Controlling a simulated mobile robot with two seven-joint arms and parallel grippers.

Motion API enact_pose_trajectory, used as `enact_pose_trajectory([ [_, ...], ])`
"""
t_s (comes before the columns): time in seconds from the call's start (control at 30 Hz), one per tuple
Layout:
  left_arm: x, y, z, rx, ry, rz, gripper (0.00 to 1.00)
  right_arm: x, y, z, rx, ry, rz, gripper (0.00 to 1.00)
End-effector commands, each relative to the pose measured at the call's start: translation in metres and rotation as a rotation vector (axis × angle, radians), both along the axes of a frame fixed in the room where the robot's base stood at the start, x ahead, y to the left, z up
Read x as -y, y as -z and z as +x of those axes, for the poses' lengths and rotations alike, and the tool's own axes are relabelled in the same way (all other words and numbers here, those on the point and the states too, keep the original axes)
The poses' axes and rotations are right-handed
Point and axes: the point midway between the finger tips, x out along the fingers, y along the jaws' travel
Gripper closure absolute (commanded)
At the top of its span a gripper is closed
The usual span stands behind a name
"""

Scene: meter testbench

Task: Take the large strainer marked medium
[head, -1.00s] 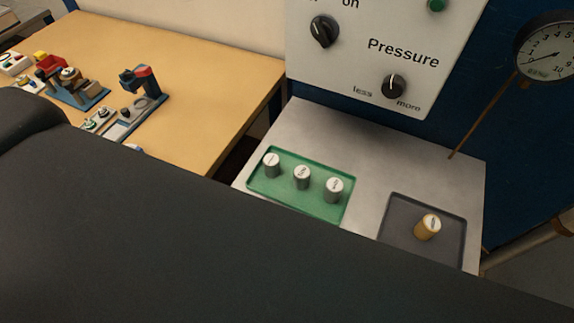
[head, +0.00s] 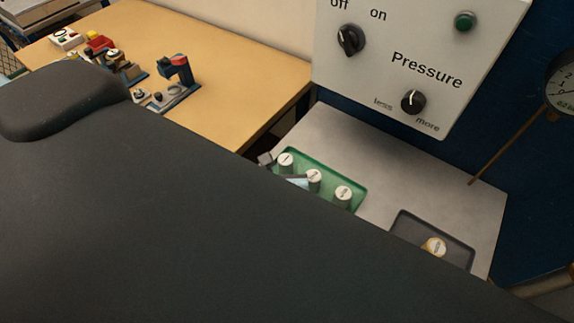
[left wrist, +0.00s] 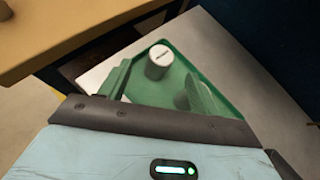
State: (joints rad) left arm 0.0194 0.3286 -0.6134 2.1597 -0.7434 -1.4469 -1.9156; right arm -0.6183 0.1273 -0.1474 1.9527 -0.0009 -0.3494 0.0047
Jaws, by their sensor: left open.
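Three grey cylinders with white marked tops stand upright in a row on a green tray (head: 325,203): a left one (head: 285,162), a middle one (head: 313,179) and a right one (head: 342,196). They look alike in size, and I cannot read which is marked medium. My left gripper (head: 280,170) is open at the tray's left end, partly hidden behind my own dark arm. In the left wrist view one white-topped cylinder (left wrist: 158,64) stands ahead between the open fingers (left wrist: 160,82), not visibly gripped. My right gripper is not in view.
A dark tray (head: 402,222) with a brass-coloured cylinder (head: 434,246) is on the right of the grey bench (head: 385,180). A panel with knobs (head: 413,102) rises behind. A wooden table (head: 240,85) with small devices stands left. My dark arm covers the lower picture.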

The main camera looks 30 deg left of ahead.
Motion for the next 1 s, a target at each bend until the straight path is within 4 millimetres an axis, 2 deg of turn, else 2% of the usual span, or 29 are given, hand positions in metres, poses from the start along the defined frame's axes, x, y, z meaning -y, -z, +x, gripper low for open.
enact_pose_trajectory([
  [0.13,0.0,-0.007,0.006,-0.005,0.038,0.083,0.37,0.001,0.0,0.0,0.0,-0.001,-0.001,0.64],
  [0.37,-0.002,-0.005,0.009,-0.008,0.04,0.091,0.37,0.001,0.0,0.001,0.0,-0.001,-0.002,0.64],
  [0.6,-0.011,0.006,0.025,-0.007,0.039,0.088,0.37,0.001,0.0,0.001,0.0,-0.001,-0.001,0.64],
  [0.77,-0.012,0.008,0.027,-0.007,0.039,0.088,0.37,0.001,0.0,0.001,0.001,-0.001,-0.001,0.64],
  [1.0,-0.024,0.032,0.045,-0.009,0.038,0.089,0.37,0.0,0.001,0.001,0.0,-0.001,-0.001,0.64],
])
